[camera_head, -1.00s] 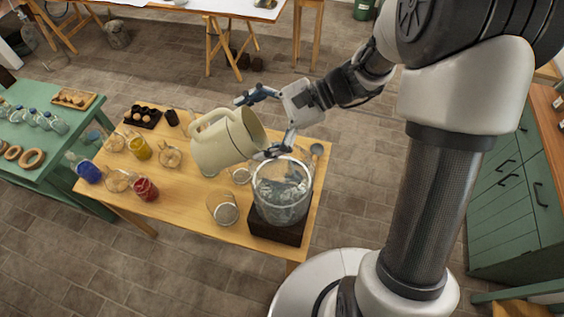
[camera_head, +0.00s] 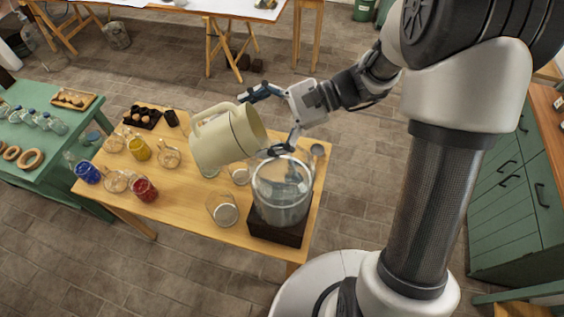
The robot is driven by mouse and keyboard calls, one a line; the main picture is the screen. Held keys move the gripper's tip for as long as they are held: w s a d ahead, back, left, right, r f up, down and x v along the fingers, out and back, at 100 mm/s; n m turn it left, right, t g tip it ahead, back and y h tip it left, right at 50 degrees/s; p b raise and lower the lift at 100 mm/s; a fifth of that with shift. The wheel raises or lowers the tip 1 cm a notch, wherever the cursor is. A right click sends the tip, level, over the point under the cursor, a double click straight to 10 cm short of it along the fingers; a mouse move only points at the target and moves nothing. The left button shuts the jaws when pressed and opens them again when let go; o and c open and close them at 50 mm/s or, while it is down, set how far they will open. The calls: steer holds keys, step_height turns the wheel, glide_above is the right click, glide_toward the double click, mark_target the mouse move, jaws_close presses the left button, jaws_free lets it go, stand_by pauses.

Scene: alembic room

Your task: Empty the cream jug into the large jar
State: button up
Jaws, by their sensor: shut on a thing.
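The cream jug (camera_head: 218,142) is held in the air above the table, tilted with its mouth to the right, towards the large jar. My gripper (camera_head: 267,122) is shut on the cream jug, one finger by its top and one by its lower lip. The large clear jar (camera_head: 281,197) stands upright on a dark block (camera_head: 276,232) at the table's right end. The jug's lip is just above and left of the jar's rim. The jar shows greyish clear contents in its lower part. The inside of the jug is mostly hidden, and no stream is clearly visible.
The wooden table (camera_head: 185,212) also bears an empty-looking glass (camera_head: 222,209), a red jar (camera_head: 145,189), a yellow jar (camera_head: 140,149), a blue flask (camera_head: 88,172) and other glassware, mostly left. A green table (camera_head: 60,170) stands at left. Floor is clear in front.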

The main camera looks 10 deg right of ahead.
steer(key=shift+d+r+y+b, duration=0.25)
steer(key=shift+d+y+b, duration=0.45)
steer(key=shift+y, duration=0.3)
stand_by(0.6)
steer(key=shift+d+f+y+b, duration=0.15)
steer(key=shift+d+y+b, duration=0.15)
steer(key=shift+y+b, duration=0.3)
steer(key=shift+w+d+y, duration=0.15)
steer(key=shift+d+y, duration=0.15)
steer(key=shift+a+r, duration=0.1)
steer(key=shift+r, duration=0.15)
